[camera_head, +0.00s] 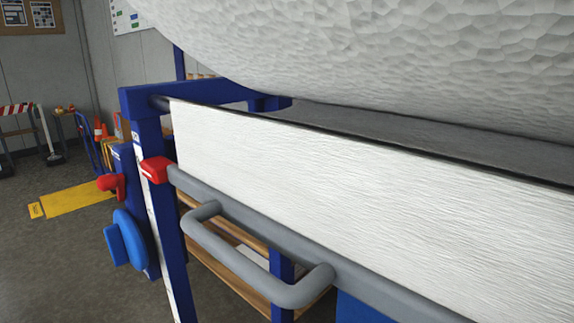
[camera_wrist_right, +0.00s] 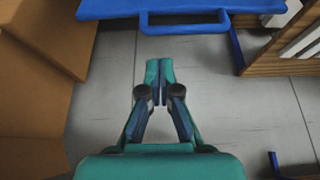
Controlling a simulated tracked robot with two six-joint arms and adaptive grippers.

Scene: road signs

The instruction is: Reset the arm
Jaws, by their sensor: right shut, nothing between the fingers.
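My right gripper (camera_wrist_right: 158,68) is in the right wrist view, pointing away over a grey floor. Its teal fingertips are together, with nothing visible between them. My left gripper is in neither view. The head view shows neither gripper nor arm.
A blue frame (camera_head: 147,110) with a white panel (camera_head: 350,170) and grey handle (camera_head: 240,265) stands close in the head view, under a large white rough mass (camera_head: 380,50). In the wrist view, brown boxes (camera_wrist_right: 40,75) lie left, a blue handled surface (camera_wrist_right: 180,8) above, wooden shelving (camera_wrist_right: 280,60) right.

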